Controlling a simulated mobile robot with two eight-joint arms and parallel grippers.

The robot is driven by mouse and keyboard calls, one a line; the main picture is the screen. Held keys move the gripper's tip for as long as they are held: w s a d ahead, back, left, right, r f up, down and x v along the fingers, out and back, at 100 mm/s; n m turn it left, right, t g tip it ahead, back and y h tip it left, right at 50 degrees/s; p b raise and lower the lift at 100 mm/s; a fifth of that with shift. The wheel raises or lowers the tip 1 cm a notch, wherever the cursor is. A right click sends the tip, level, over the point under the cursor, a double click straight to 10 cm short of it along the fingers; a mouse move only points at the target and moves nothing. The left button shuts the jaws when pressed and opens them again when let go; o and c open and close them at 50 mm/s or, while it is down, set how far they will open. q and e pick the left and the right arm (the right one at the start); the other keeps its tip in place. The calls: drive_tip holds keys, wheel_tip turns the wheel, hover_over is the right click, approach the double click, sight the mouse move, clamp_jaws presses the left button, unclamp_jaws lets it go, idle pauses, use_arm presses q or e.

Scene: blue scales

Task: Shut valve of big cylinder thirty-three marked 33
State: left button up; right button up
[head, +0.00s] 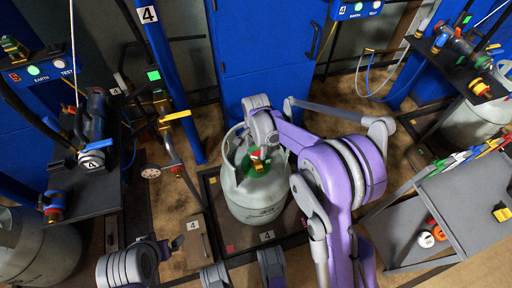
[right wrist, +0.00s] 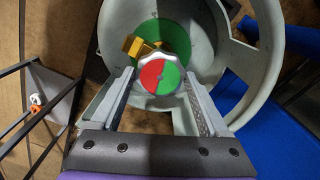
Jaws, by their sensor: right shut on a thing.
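The big grey cylinder (head: 250,203) stands on a dark platform in the middle of the head view; dark marking on its front is too small to read surely. Its valve handwheel (head: 257,154), with a red and green top, sits inside the collar. In the right wrist view the silver-rimmed valve handwheel (right wrist: 160,75) lies between the two fingers of my right gripper (right wrist: 160,88), which is shut on it. A brass fitting (right wrist: 146,47) is beside the wheel. My left gripper (head: 174,244) is low at left, apart from the cylinder; its jaw opening is unclear.
A dark bench (head: 82,190) with equipment stands at left, a grey cart (head: 455,205) at right. Blue cabinet (head: 262,60) and blue post (head: 170,80) stand behind. Another grey cylinder (head: 40,250) is at lower left. The collar (right wrist: 238,95) closely surrounds my right fingers.

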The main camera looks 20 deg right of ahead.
sight(256, 150)
drive_tip(key=shift+m, duration=1.2)
drive_tip(key=o, duration=1.2)
drive_tip(key=shift+o, duration=0.2)
wheel_tip(256, 150, up, 11)
drive_tip(key=p, duration=0.2)
drive_tip(key=shift+p, duration=0.35)
drive_tip(key=shift+f, duration=0.1)
